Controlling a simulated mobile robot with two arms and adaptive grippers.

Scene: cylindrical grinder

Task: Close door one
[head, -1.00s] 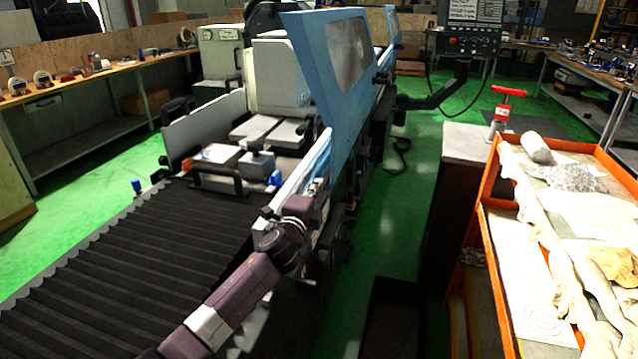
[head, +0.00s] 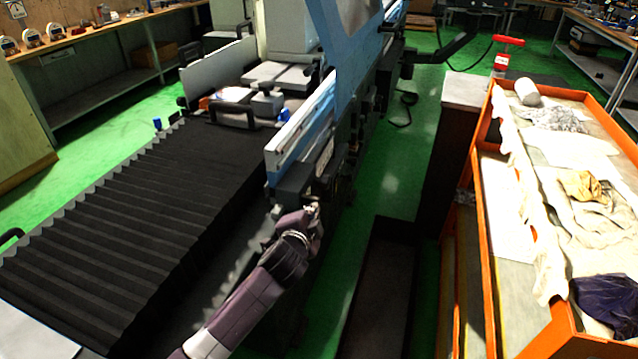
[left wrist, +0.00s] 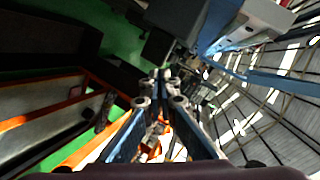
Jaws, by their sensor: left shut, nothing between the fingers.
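The grinder's tall blue door panel (head: 347,75) stands upright at the top middle of the head view, with its top cut off by the frame. A lower blue and white panel (head: 303,125) runs along the machine's near side. I cannot tell which of them is door one. My left gripper (head: 313,208) is low beside the near end of the machine, below the lower panel and apart from the tall blue panel. In the left wrist view its fingers (left wrist: 162,82) are together and hold nothing. My right gripper is in neither view.
A black ribbed cover (head: 130,210) spans the machine bed at left. An orange-edged cart (head: 483,235) with cloths stands at right, beside a dark cabinet with a light top (head: 467,90). A strip of green floor (head: 375,175) lies between the machine and the cabinet.

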